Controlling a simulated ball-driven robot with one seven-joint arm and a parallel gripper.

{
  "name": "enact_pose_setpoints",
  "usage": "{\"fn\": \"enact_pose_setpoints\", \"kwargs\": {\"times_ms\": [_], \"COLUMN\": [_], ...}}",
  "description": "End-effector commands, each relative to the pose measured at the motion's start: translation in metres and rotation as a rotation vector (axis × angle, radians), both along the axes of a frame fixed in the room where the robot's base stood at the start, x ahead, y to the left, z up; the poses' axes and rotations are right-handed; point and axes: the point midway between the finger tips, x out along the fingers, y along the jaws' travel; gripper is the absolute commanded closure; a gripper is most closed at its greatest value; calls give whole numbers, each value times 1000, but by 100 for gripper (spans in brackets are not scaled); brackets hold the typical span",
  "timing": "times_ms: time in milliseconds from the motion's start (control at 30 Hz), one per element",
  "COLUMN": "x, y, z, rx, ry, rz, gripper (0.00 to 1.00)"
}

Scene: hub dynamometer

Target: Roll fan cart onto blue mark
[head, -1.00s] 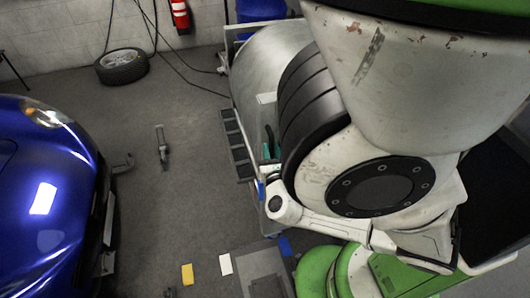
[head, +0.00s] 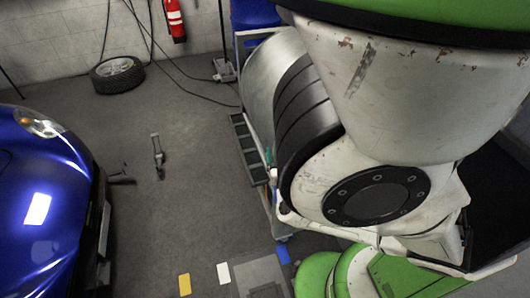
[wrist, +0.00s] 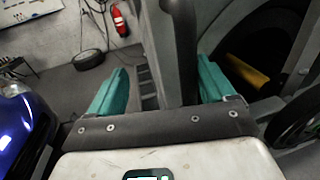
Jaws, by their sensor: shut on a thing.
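The fan cart (head: 262,88), with a big silver drum and a grey frame, stands left of my arm in the head view. My arm hides much of it. Its near lower corner is close to the blue mark (head: 283,253) on the floor; I cannot tell whether they overlap. In the wrist view, my gripper (wrist: 163,92) has its teal fingers on either side of the cart's dark grey upright bar (wrist: 181,50) and is shut on it. In the head view only a sliver of teal finger shows beside the cart.
A white mark (head: 223,273) and a yellow mark (head: 184,285) lie left of the blue one. A blue car (head: 40,205) stands at left. A loose tyre (head: 117,75), cables and a red extinguisher (head: 174,20) are by the back wall.

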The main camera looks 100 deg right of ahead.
Motion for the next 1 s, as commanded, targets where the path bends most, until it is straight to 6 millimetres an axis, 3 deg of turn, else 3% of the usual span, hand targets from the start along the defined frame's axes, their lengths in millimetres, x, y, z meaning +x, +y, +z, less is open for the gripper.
{"fn": "enact_pose_setpoints", "kwargs": {"times_ms": [33, 167, 300, 833, 1000], "x": [14, 15, 15, 8, 7], "y": [1, 1, 1, 1, 12], "z": [0, 0, 0, 0, -1], "rx": [2, 2, 2, 1, 2], "ry": [-10, -11, -11, -6, -4], "rz": [29, 30, 30, 16, 14], "gripper": [42, 47, 59, 59, 59]}}
